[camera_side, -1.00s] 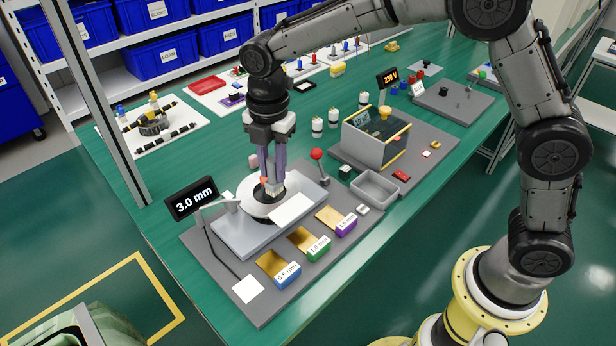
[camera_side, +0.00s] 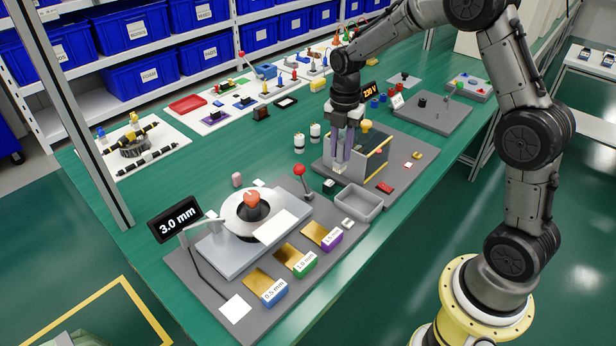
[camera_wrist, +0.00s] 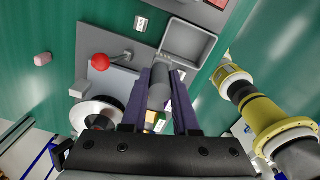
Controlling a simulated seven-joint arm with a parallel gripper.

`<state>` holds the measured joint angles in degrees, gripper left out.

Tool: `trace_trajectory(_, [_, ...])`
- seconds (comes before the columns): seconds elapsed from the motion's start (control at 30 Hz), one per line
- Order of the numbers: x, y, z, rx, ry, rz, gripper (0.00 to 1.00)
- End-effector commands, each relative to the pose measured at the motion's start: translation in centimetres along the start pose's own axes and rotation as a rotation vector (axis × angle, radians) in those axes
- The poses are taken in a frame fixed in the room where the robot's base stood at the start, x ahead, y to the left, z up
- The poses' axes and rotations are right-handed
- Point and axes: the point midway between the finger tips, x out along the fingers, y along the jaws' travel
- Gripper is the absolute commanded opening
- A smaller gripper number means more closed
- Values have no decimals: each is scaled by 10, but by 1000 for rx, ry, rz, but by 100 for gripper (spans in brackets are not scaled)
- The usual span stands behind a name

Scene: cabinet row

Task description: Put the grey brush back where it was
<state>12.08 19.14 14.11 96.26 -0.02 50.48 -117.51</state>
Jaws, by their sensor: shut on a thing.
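My gripper (camera_side: 343,155) points down in front of the glass-sided box with yellow trim (camera_side: 372,155) in the side view. Its purple fingers are shut on a grey cylindrical thing, apparently the grey brush (camera_wrist: 159,90), which shows between the fingers in the wrist view. In the side view the fingers mostly hide it. An open grey tray (camera_side: 359,204) lies just in front and to the right of the gripper; it also shows in the wrist view (camera_wrist: 187,44). I cannot tell from the frames which spot the brush came from.
At the left is a grey station with a round disc (camera_side: 228,220), a red-knobbed lever (camera_side: 299,170) and a "3.0 mm" display (camera_side: 174,219).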

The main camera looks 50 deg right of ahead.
Motion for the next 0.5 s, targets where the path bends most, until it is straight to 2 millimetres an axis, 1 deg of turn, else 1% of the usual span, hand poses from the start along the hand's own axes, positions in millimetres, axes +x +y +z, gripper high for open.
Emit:
trace_trajectory(0.07, [3, 4, 6, 8, 0, -1, 0])
trace_trajectory(0.17, [11, 18, 14, 9, 1, -1, 0])
trace_trajectory(0.5, [40, 76, 44, 8, 0, -1, 0])
